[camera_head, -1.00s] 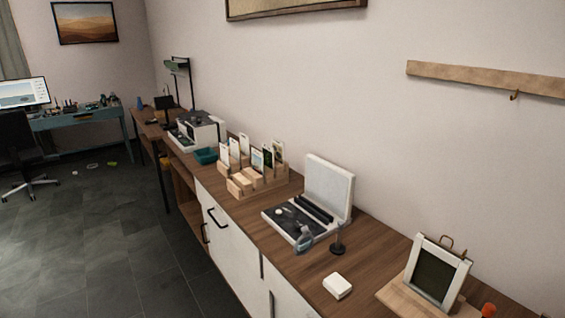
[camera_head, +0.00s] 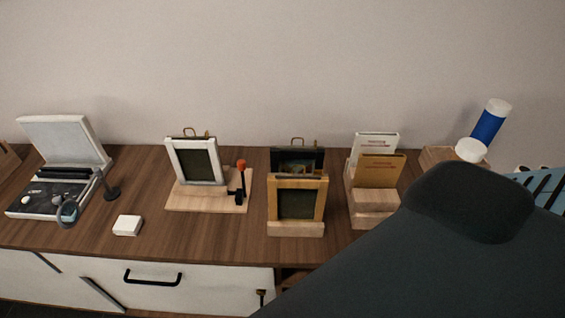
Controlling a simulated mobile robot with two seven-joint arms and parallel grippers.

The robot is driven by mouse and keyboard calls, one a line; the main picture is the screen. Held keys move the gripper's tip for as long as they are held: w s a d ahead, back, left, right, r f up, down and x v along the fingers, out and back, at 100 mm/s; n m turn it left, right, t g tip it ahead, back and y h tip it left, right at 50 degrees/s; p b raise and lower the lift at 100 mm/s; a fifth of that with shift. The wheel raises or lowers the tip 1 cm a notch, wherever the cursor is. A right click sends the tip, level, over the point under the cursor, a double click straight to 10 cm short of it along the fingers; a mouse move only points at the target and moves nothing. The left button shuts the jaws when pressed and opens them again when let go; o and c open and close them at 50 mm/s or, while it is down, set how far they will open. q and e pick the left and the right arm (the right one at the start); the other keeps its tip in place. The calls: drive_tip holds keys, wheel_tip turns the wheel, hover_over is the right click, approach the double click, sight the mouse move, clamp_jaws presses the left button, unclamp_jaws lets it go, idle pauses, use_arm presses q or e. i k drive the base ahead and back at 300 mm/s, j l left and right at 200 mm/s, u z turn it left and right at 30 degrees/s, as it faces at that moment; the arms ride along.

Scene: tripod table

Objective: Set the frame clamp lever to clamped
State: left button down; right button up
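The frame clamp lever is a dark lever with an orange-red knob (camera_head: 241,165); it stands about upright at the right side of a wooden base board (camera_head: 205,203). A white picture frame (camera_head: 196,162) with a dark panel stands on the same board, left of the lever. A dark bracket lies between the frame and the lever; I cannot tell whether it touches the frame. A large dark part of my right arm fills the lower right of the head view. Neither of my grippers shows.
A small white box (camera_head: 127,225) and an open white case (camera_head: 65,143) are to the left. A wooden frame (camera_head: 298,182) on a block stands right of the lever, with card holders (camera_head: 375,201) beyond. The counter (camera_head: 183,235) in front of the board is clear.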

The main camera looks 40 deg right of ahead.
sight(241, 164)
drive_tip(key=l+z, duration=0.1)
drive_tip(key=z, duration=0.6)
drive_tip(key=j, duration=0.2)
